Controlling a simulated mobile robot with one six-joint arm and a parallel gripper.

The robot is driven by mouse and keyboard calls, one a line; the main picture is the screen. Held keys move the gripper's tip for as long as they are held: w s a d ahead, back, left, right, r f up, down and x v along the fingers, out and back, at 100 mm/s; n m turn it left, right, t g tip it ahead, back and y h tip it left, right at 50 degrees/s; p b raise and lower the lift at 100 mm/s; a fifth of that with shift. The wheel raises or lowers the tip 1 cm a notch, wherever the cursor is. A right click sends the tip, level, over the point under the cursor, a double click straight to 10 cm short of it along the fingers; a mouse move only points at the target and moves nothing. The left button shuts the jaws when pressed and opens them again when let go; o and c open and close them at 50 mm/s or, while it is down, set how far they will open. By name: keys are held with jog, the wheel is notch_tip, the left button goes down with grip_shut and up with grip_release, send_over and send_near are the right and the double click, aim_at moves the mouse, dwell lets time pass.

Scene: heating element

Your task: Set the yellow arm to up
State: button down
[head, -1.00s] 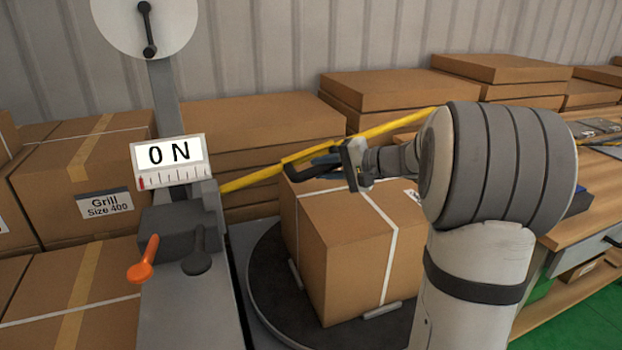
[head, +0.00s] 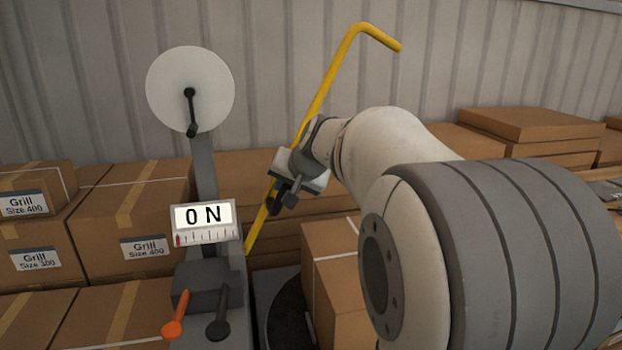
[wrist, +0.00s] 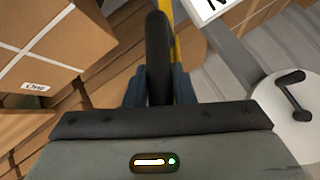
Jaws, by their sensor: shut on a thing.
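The yellow arm (head: 324,88) is a long bent rod. It rises steeply from beside the grey machine column, leans right, and its top end bends over to the right. My gripper (head: 274,203) is shut on the yellow arm along its lower half. The rod also shows as a yellow strip in the wrist view (wrist: 176,50), behind a dark gripper finger. The fingertips are partly hidden by the gripper body in the head view.
A display reading "0 N" (head: 206,222), an orange lever (head: 176,318) and a dark lever (head: 219,318) are on the machine. A white dial (head: 190,90) stands above. A carton (head: 335,265) sits on a dark turntable (head: 287,310). Stacked boxes (head: 150,205) line the wall.

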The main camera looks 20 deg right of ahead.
jog(key=a+p, duration=0.1)
jog(key=a+r+p, duration=0.1)
jog(key=a+h, duration=0.1)
jog(key=shift+w+r+n+p, duration=0.25)
jog(key=shift+r+n+p, duration=0.05)
jog(key=shift+p, duration=0.1)
jog(key=shift+w+a+h+p, duration=0.15)
jog(key=shift+a+h+p, duration=0.45)
jog(key=shift+a+p, duration=0.55)
jog(key=shift+d+g, duration=0.1)
jog(key=shift+g, duration=0.2)
jog(key=shift+f, duration=0.15)
jog(key=c, duration=1.7)
grip_release()
jog(key=o, duration=0.5)
jog(key=shift+c, duration=0.2)
jog(key=shift+r, duration=0.25)
